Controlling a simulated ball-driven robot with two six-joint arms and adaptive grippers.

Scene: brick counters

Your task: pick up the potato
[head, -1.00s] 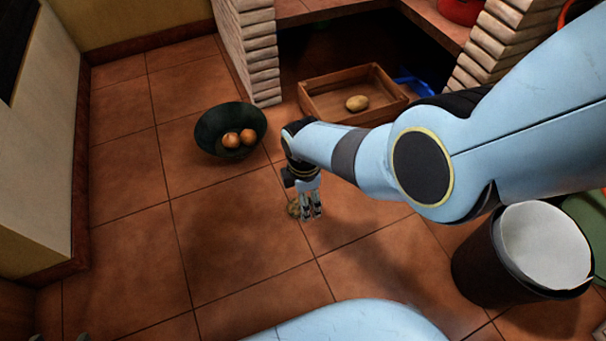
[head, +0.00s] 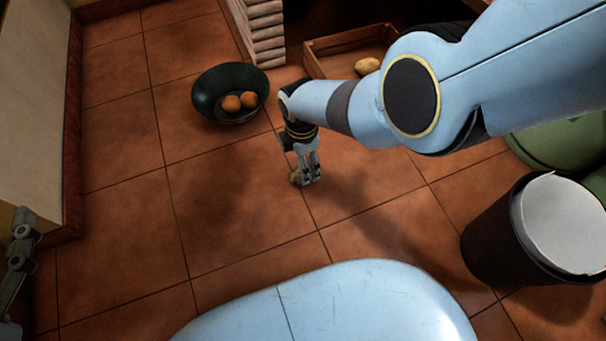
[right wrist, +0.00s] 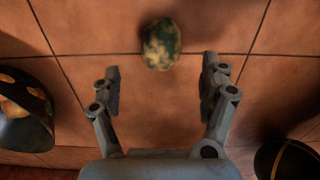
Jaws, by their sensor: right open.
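A mottled green and yellow, potato-like lump (right wrist: 161,44) lies on the tiled floor in the right wrist view, ahead of the fingertips and roughly centred between them. It also shows in the head view (head: 294,177), partly hidden behind my right gripper (head: 309,182). In the right wrist view my right gripper (right wrist: 161,85) is open, with nothing between its fingers. A tan potato (head: 367,66) lies in a wooden crate (head: 318,48) at the back. Part of my left gripper (head: 22,240) shows at the left edge; its opening is unclear.
A dark green bowl (head: 208,95) with two round orange-brown items (head: 240,101) stands on the floor left of my right arm. A dark bin (head: 490,240) with a white liner stands at right, near a green rounded object (head: 560,142). Floor left of the lump is clear.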

